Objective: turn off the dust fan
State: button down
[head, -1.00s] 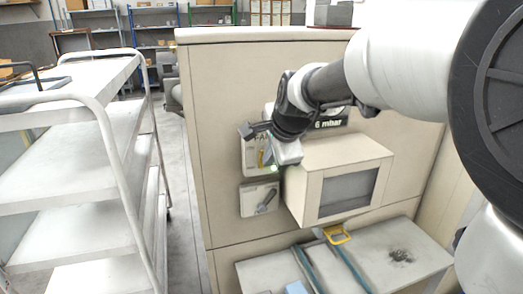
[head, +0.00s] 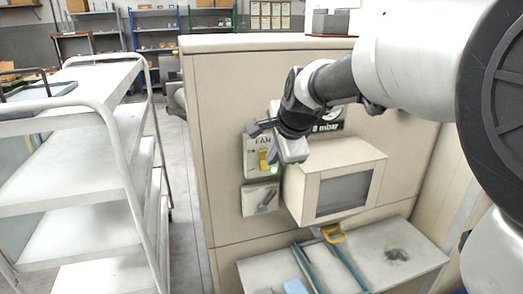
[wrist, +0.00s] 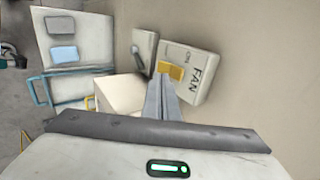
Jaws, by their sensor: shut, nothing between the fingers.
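The fan switch panel (head: 251,160), a pale plate marked FAN, is on the beige cabinet's face, partly hidden by my gripper in the head view. The wrist view shows the panel (wrist: 200,82) at an angle, with a yellow switch handle (wrist: 171,71) and the word ON near it. My gripper (wrist: 160,84) is shut and empty. Its fingertips are right beside the yellow handle in the wrist view; I cannot tell whether they touch it. In the head view its hand covers the right part of the panel.
A second plate with a grey lever (head: 267,200) sits just below the fan panel. A beige box with a dark window (head: 345,192) juts out to the right. Below is a shelf (head: 265,272) with a yellow-handled tool (head: 333,234). A white cart (head: 75,190) stands left.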

jog(key=p+v, duration=0.1)
jog(key=v, duration=0.9)
jog(key=shift+r, duration=0.3)
